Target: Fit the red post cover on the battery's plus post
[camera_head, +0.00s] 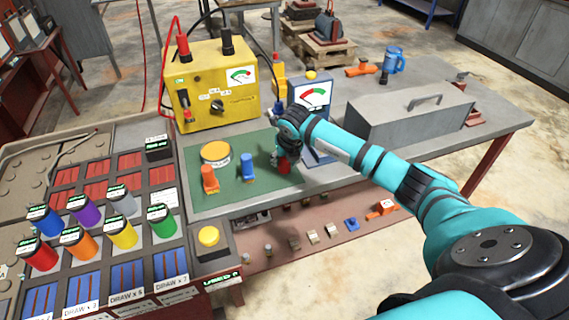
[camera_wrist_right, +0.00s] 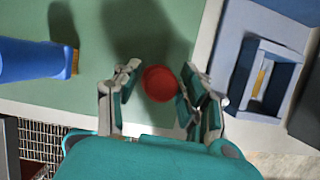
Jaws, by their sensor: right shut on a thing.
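The red post cover (camera_head: 284,167) is at the right side of the green mat, low between the fingers of my right gripper (camera_head: 285,155). In the right wrist view the cover shows as a round red top (camera_wrist_right: 158,83), with the fingers of my right gripper (camera_wrist_right: 158,90) on both sides, shut on it. I cannot tell whether its underside touches the mat. My left gripper is not in view.
On the green mat (camera_head: 245,190) stand an orange piece (camera_head: 209,180), a blue piece (camera_head: 247,165) and a yellow disc (camera_head: 216,153). A blue meter box (camera_head: 321,148) stands close right of my gripper. A yellow control box (camera_head: 210,85) and a grey toolbox (camera_head: 410,120) stand behind.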

